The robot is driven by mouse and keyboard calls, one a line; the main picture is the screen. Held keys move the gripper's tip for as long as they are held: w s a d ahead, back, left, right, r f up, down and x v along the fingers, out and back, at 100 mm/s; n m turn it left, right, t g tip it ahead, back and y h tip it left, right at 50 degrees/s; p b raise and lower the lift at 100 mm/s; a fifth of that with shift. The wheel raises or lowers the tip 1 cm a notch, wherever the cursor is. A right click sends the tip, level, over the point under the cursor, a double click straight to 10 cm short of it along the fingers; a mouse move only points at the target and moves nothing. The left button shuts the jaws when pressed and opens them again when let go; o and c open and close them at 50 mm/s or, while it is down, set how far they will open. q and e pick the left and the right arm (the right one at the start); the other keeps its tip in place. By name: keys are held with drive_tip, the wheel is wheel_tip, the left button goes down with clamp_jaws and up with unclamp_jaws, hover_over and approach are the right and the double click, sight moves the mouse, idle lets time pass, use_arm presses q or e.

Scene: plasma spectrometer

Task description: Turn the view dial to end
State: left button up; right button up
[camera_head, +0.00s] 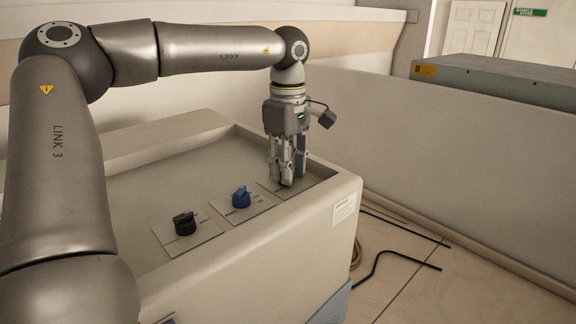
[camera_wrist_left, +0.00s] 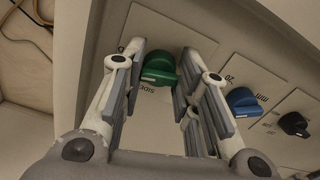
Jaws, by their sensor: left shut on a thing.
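The view dial appears to be the green knob (camera_wrist_left: 160,68), on a pale plate with the word "SIDE" printed beside it in the left wrist view. My left gripper (camera_head: 287,181) points straight down over the far-right plate of the console. In the wrist view its fingers (camera_wrist_left: 158,82) stand on both sides of the green knob, shut on it. In the head view the fingers hide the knob. My right gripper is in neither view.
A blue knob (camera_head: 241,196) and a black knob (camera_head: 185,222) sit on their own plates in a row on the console (camera_head: 262,243). A raised rim borders the recessed top. A grey box (camera_head: 500,78) stands beyond the partition at the back right. Dark cables lie on the floor.

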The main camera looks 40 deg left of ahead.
use_arm(q)
drive_tip(key=shift+r+m, duration=0.15)
drive_tip(key=shift+m, duration=0.95)
drive_tip(key=o, duration=1)
wheel_tip(320, 180, up, 12)
drive_tip(key=shift+f, duration=0.1)
drive_tip(key=shift+f, duration=0.1)
